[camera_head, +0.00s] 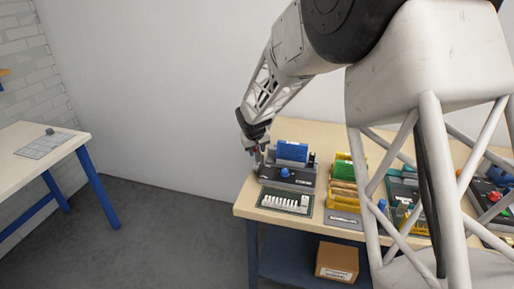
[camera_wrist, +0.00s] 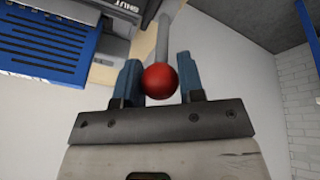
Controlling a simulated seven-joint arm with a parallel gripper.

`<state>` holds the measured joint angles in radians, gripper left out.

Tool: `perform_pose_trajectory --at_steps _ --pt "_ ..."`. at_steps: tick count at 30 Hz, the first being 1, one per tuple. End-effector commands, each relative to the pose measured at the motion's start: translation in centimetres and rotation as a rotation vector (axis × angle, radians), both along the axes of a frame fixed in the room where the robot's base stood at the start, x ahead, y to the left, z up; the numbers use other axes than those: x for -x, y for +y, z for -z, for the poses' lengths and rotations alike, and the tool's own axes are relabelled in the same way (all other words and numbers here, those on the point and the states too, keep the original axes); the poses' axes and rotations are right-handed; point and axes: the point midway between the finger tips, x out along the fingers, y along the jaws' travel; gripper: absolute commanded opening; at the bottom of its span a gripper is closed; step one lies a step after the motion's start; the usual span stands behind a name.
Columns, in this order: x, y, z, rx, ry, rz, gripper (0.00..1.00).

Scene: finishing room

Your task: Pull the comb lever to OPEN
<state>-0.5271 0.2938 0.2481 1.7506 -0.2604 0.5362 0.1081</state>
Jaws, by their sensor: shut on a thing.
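The comb lever shows in the wrist view as a grey rod with a red ball knob (camera_wrist: 160,81). My gripper (camera_wrist: 160,84) has its two blue-grey fingers on either side of the knob and is shut on it. The dark comb machine (camera_wrist: 140,14) is at the upper left of the wrist view, with a label reading SHUT. In the head view my gripper (camera_head: 256,158) is at the left side of the comb machine (camera_head: 288,176), near the bench's left end. The knob is too small to make out there.
A blue comb rack (camera_head: 292,151) stands on the machine. A board with white pieces (camera_head: 286,202) lies in front. Green and yellow holders (camera_head: 348,177) and other devices stand to the right on the bench (camera_head: 245,207). A cardboard box (camera_head: 337,262) sits below. Another table (camera_head: 25,165) is far left.

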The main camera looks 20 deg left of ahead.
Motion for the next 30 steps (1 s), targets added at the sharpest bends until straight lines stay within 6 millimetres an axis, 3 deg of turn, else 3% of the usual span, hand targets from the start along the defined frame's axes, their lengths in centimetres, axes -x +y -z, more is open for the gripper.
perform_pose_trajectory --at_steps 12,30 --pt "2.8 0.1 0.8 0.002 0.003 -0.002 0.00" --pt "3.3 0.1 1.2 0.003 0.005 -0.001 0.00"
